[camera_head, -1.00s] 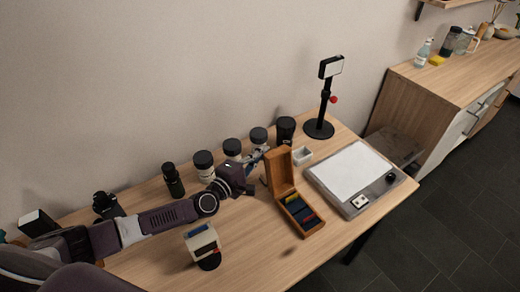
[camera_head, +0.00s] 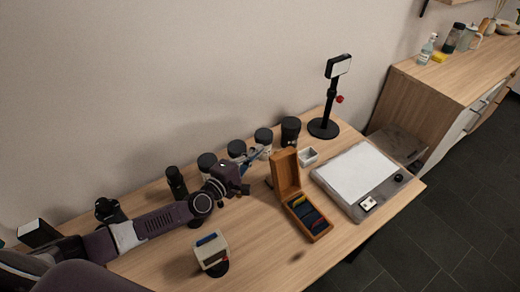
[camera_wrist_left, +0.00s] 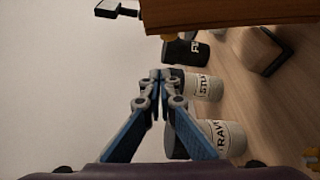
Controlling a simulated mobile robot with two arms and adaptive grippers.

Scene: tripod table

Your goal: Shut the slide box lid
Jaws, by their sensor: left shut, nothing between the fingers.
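The wooden slide box (camera_head: 327,236) stands on the table with its lid (camera_head: 286,174) raised nearly upright at the back. Several dark and blue slides (camera_head: 308,213) sit in its open base. My left gripper (camera_head: 262,151) is behind and to the left of the lid, near the canisters, shut and empty. In the left wrist view, the shut left gripper (camera_wrist_left: 161,76) points up the picture, and a wooden part of the box (camera_wrist_left: 230,12) crosses the top, apart from the fingertips. My right gripper is not in view.
Several canisters (camera_head: 290,132) line the back of the table. A lamp on a stand (camera_head: 324,126) is at the back right. A cream device (camera_head: 211,251) stands front left.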

